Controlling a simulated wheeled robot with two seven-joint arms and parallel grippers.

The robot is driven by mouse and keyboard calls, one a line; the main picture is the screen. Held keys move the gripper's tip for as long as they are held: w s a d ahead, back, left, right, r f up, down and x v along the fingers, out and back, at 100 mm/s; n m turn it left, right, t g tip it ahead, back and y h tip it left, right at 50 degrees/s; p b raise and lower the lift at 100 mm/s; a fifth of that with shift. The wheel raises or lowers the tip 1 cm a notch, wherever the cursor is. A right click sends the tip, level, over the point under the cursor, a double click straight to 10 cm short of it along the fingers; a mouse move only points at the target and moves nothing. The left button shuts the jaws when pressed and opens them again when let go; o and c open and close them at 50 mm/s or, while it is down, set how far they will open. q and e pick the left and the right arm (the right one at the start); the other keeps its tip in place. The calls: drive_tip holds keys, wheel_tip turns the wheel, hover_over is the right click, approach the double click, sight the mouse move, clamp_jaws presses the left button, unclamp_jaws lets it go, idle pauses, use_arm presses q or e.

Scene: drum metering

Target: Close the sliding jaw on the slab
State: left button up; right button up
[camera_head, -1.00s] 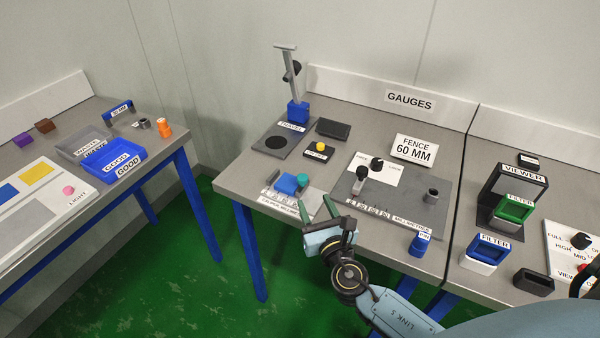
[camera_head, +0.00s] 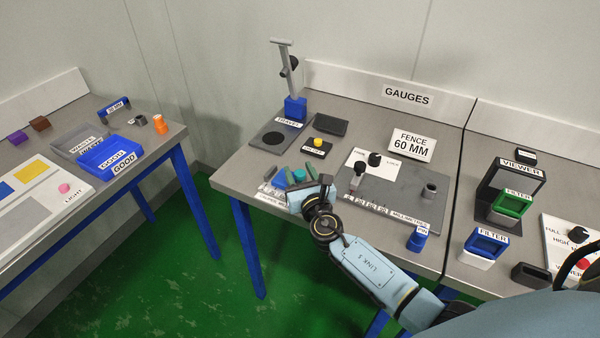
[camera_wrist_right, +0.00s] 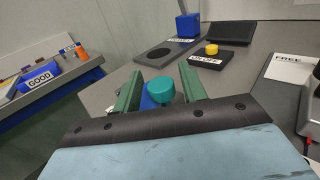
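The caliper gauge lies at the front left of the middle table, its plate (camera_head: 268,195) partly hidden by my right arm. A blue block (camera_head: 280,179), seemingly the sliding jaw, sits on it with a teal round knob (camera_head: 299,175). A dark grey piece (camera_head: 270,169) lies to its left; I cannot tell whether it is the slab. My right gripper (camera_head: 301,172) is open over the gauge. In the right wrist view its green fingers (camera_wrist_right: 161,84) stand either side of the teal knob (camera_wrist_right: 161,90) and blue block (camera_wrist_right: 147,102); contact is unclear. My left gripper is out of view.
Behind stand a height stand with a blue base (camera_head: 295,107) and a black box with a yellow button (camera_head: 317,146). A grey plate (camera_head: 395,195) with a black knob (camera_head: 374,159) lies to the right. A blue pin holder (camera_head: 417,239) is near the front edge.

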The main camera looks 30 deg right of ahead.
drive_tip(key=c, duration=0.6)
drive_tip(key=shift+w+a, duration=0.1)
drive_tip(key=o, duration=0.8)
drive_tip(key=s, duration=0.4)
drive_tip(key=s+a, duration=0.1)
drive_tip(key=s, duration=0.4)
drive_tip(key=s+a, duration=0.1)
drive_tip(key=s, duration=0.3)
drive_tip(key=shift+s, duration=0.15)
